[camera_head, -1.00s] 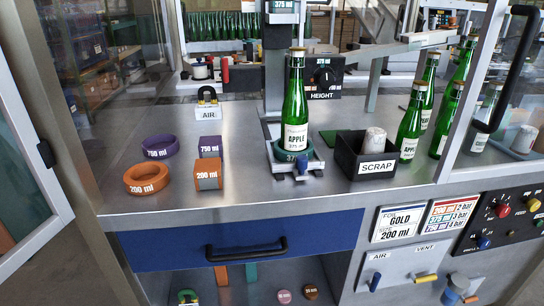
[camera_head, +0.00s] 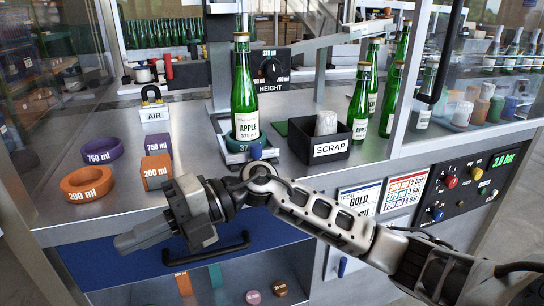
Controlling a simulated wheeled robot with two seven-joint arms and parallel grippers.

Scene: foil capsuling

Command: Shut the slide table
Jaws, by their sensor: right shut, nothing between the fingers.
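The slide table (camera_head: 236,158) is a small metal plate near the front of the steel worktop. It has a blue knob (camera_head: 256,152) at its front and carries a green ring-shaped holder. A green apple bottle (camera_head: 244,98) stands upright in the holder. My right arm crosses in front of the plate's front edge and hides part of it. My right gripper (camera_head: 124,244) is shut and empty, pointing left in front of the blue drawer, left of and below the slide table. It appears apart from the slide table. My left gripper is not in view.
Orange (camera_head: 88,183) and purple (camera_head: 103,150) rings and matching blocks sit on the left of the worktop. A black scrap bin (camera_head: 333,149) and several bottles stand right of the slide table. The drawer handle (camera_head: 240,244) juts out below my gripper. Glass doors flank the worktop.

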